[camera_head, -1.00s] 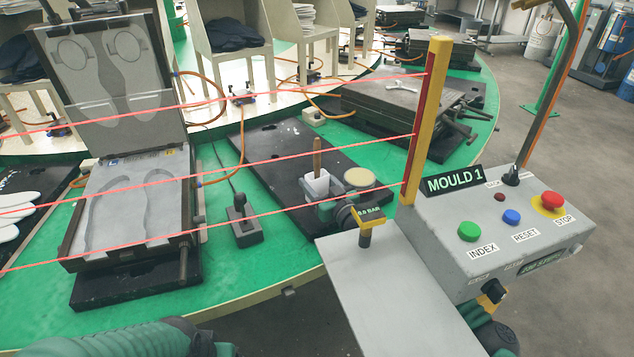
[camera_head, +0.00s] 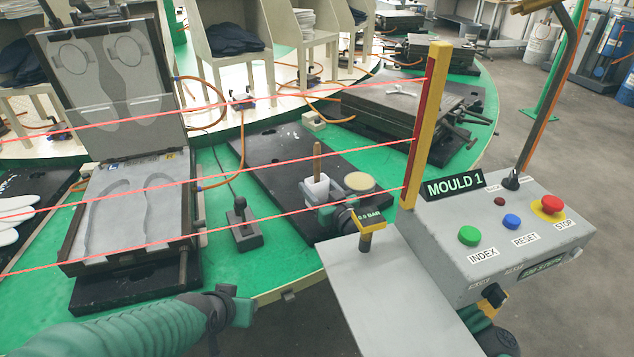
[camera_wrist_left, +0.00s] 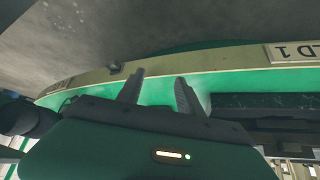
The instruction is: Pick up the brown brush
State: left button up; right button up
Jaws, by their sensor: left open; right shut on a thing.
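The brown brush (camera_head: 317,160) stands upright, its wooden handle rising from a white pot (camera_head: 317,190) on a black board. Its lower end is hidden inside the pot. My right gripper (camera_head: 322,203) is at the pot and appears shut on it; the grey panel and gauge hide much of that arm. My left gripper (camera_head: 243,311) is low in the head view, in front of the green table edge, left of and apart from the brush. In the left wrist view its two fingers (camera_wrist_left: 160,86) are spread with nothing between them.
A round tan-topped pot (camera_head: 359,182) stands right of the white pot. A lever box (camera_head: 245,236) and an open mould (camera_head: 130,205) are to the left. The grey panel (camera_head: 385,285), yellow post (camera_head: 424,125) and control box (camera_head: 530,235) are at right. Red beams cross the table.

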pick_arm(q)
jog(key=w+d+r+m+t+h, duration=0.1)
jog(key=w+d+r+t, duration=0.25)
jog(key=w, duration=0.35)
jog(key=w+d+r+t+h, duration=0.1)
jog(key=w+d+r+t, duration=0.2)
jog(key=w, duration=0.4)
jog(key=t+h, duration=0.2)
jog(key=t, duration=0.2)
send_near(317, 162)
jog(key=shift+m, duration=0.3)
jog(key=x, duration=0.5)
jog(key=shift+w+d+r, duration=0.1)
jog(key=shift+w+d, duration=0.1)
jog(key=shift+d, duration=0.05)
jog(key=x, duration=0.5)
jog(key=shift+w+a, duration=0.15)
jog(key=shift+w, duration=0.2)
grip_shut()
